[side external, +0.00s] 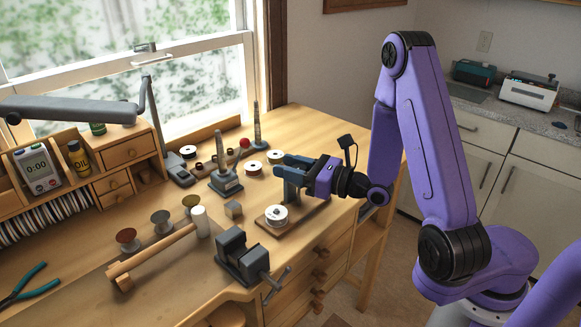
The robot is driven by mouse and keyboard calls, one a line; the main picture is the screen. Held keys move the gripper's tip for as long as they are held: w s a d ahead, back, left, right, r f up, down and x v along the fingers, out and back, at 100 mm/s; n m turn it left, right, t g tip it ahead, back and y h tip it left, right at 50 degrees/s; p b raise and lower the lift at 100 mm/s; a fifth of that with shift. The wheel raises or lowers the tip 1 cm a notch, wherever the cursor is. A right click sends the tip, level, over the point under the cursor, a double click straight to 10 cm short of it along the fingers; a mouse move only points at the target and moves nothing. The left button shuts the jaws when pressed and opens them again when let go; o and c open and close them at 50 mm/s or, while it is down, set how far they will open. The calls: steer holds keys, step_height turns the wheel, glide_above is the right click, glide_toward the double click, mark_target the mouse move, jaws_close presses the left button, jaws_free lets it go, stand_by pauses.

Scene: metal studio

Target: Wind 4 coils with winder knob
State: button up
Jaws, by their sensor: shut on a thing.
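The winder is a small wooden base (266,229) at the desk's front right edge, with a white and silver drum (276,216) on it. My gripper (286,180) comes in from the right, its blue-grey fingers just above and behind the drum. The fingers are shut on what appears to be the winder knob. The knob itself is hidden by the fingers, and the coils on the drum are too small to count.
A grey vise (243,257) stands in front of the winder. A grey stand (225,180), a small block (233,209) and white rolls (253,168) are behind. Pliers (22,288) lie far left.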

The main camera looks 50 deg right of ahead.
steer(key=o, duration=1)
steer(key=shift+c, duration=0.2)
steer(key=shift+n+g+y, duration=0.3)
steer(key=shift+n+y, duration=0.1)
steer(key=shift+y, duration=0.2)
steer(key=shift+s+a+n+g+y, duration=0.1)
steer(key=shift+n+g+y, duration=0.45)
steer(key=shift+n+y, duration=0.35)
steer(key=shift+s+a+n+g+y, duration=0.1)
steer(key=shift+n+g+y, duration=0.5)
steer(key=shift+y, duration=0.5)
steer(key=shift+a+n+g+y, duration=0.15)
steer(key=shift+n+g+y, duration=0.65)
steer(key=shift+y, duration=0.2)
steer(key=shift+s+a+n+g+y, duration=0.15)
steer(key=shift+n+g+y, duration=0.75)
steer(key=shift+g, duration=0.15)
steer(key=shift+s+n+g+y, duration=0.1)
steer(key=shift+n+g+y, duration=0.45)
steer(key=shift+g, duration=0.25)
